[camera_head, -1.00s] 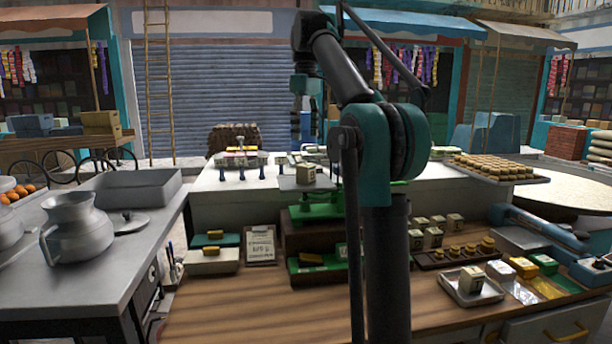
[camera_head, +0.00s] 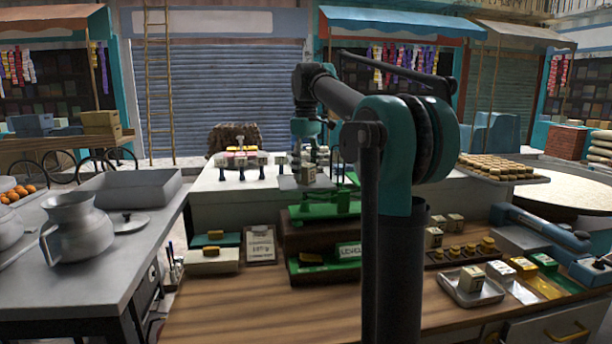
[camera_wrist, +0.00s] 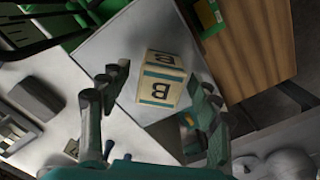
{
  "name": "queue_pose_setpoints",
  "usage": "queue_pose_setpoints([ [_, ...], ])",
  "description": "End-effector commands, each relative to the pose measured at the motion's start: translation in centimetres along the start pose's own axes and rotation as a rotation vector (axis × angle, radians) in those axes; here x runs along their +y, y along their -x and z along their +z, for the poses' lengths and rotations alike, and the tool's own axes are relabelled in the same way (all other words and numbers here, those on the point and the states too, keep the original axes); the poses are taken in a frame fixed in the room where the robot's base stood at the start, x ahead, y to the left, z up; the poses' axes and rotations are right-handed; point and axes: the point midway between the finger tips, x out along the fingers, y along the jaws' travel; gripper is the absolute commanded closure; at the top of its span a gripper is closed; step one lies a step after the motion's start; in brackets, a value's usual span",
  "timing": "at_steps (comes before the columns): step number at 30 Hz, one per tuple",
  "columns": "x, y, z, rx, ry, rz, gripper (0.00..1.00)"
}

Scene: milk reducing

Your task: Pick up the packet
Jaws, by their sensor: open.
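The packet is a small cream, box-shaped block with teal bands and a dark letter B on its faces. In the wrist view the packet (camera_wrist: 162,72) lies on a light grey plate (camera_wrist: 112,55), between and beyond my spread fingers. In the head view the packet (camera_head: 307,177) sits on a grey plate at the middle of the white counter. My gripper (camera_wrist: 158,88) is open and empty, with a finger on each side of the packet in the picture. In the head view my gripper hangs just above it; whether the fingers touch it is unclear.
Several small blue-legged items (camera_head: 240,168) stand to the left on the counter. A metal tray (camera_head: 470,291) with another block is at the front right. The wooden counter's front (camera_head: 270,305) is mostly clear.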

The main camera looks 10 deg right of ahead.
Motion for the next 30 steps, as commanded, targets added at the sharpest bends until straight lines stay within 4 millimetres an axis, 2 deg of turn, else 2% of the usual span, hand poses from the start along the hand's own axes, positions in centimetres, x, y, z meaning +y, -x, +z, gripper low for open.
queue_pose_setpoints([
  [8,0.0,-0.41,-0.01,0.0,0.0,0.0,0.37],
  [23,0.0,-0.38,-0.01,0.0,0.0,0.0,0.97],
  [30,0.0,-0.25,-0.01,0.0,0.0,0.0,0.98],
])
